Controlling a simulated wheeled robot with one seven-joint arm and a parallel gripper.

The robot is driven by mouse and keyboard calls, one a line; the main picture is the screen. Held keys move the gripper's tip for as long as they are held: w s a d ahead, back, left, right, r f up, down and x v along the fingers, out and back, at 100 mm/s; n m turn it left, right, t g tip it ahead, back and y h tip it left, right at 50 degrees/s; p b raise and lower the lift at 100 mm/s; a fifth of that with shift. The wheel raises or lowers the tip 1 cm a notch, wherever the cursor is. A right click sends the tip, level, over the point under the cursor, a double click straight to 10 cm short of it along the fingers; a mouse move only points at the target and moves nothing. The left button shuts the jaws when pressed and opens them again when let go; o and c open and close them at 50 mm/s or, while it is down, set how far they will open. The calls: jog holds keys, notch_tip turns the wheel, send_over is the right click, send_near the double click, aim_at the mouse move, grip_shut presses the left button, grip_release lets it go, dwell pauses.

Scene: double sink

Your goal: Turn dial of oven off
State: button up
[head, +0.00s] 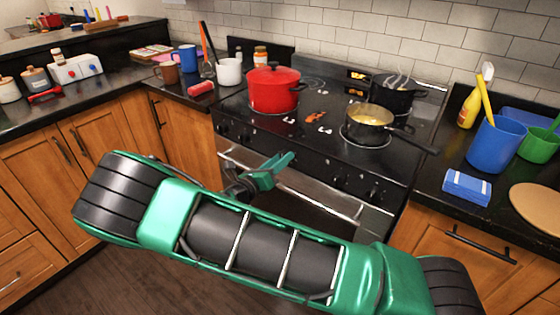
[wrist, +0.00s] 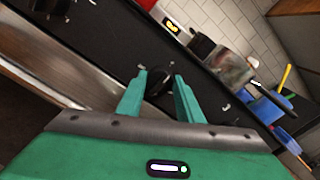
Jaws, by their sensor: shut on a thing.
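The black oven (head: 300,150) has a row of dark dials along its front panel, below the cooktop. My gripper (head: 283,162) is at this panel, near the middle of the row. In the wrist view, a black round dial (wrist: 158,84) sits between the two green fingers of my gripper (wrist: 160,76), which is shut on it. In the head view the held dial is hidden behind the fingers. Other dials, such as one at the right (head: 372,197), show free. The dial's marking is too small to read.
A red pot (head: 273,92) and a pan (head: 368,120) stand on the cooktop; the pan's handle reaches over the front right edge. A black pot (head: 395,97) is at the back. The oven handle bar (head: 315,197) runs below the dials.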

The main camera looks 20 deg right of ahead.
jog(key=shift+w+a, duration=0.15)
jog(key=shift+a, duration=0.1)
jog(key=o, duration=0.9)
jog(key=shift+o, duration=0.8)
jog(key=shift+d, duration=0.1)
jog(key=v, duration=1.1)
jog(key=shift+w+d, duration=0.1)
jog(key=shift+d, duration=0.05)
